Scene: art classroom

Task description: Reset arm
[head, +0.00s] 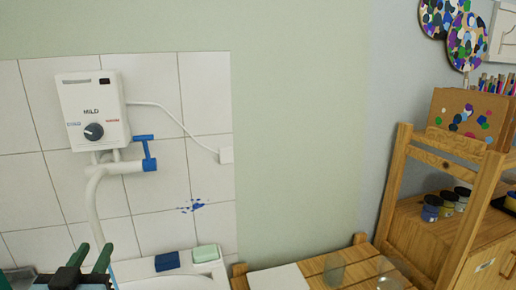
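My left gripper (91,259) is at the bottom left, in front of the sink area. Its two dark green fingers stand apart, with nothing visible between them. The rest of the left arm is mostly below the picture edge. My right gripper is not in view.
A white water heater (93,108) with a blue-handled tap (146,152) and curved spout is on the tiled wall. Below are a sink (178,283), a blue block (167,261) and a green block (205,253). A wooden slatted table (312,268) and shelf (410,170) stand right.

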